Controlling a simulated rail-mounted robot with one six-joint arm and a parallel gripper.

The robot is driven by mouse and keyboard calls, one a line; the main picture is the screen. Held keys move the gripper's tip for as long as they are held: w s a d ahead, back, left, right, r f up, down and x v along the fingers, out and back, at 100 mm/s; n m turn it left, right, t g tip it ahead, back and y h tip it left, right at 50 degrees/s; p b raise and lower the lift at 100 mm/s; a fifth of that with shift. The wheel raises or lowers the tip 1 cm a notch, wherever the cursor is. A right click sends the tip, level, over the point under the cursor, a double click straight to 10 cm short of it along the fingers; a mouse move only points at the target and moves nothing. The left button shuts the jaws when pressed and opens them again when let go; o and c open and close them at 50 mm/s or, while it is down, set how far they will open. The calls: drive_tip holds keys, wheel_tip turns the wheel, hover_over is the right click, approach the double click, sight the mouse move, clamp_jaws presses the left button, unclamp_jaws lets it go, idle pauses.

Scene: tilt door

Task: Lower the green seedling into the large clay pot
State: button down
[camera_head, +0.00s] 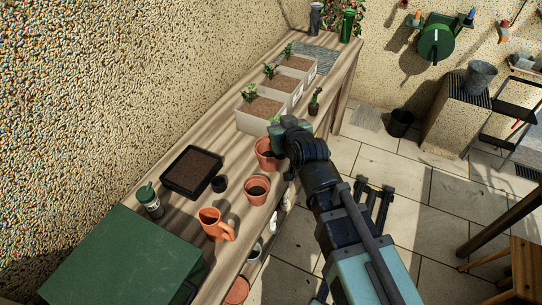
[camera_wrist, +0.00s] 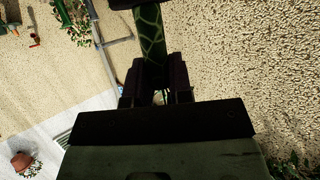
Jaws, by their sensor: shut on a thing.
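The large clay pot (camera_head: 266,160) stands on the wooden bench near its front edge, partly hidden by my gripper (camera_head: 279,138). My gripper is over the pot's far right side in the head view. A bit of green leaf (camera_head: 276,119), likely the green seedling, shows at the gripper; its lower part is hidden. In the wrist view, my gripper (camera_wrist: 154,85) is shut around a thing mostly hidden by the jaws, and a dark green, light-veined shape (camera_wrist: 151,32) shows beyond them. I cannot tell whether the seedling touches the pot.
A black soil tray (camera_head: 191,172) is to the left. A green box (camera_head: 115,260) fills the near end.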

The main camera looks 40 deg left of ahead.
drive_tip(key=shift+w+a+r, duration=0.2)
drive_tip(key=shift+w+a, duration=0.05)
drive_tip(key=d+f+b+x, duration=0.1)
drive_tip(key=f+b+x, duration=0.1)
drive_tip(key=b+x, duration=0.5)
drive_tip(key=x, duration=0.6)
drive_tip(key=shift+w+f, duration=0.35)
drive_tip(key=shift+w+a, duration=0.3)
drive_tip(key=shift+a, duration=0.05)
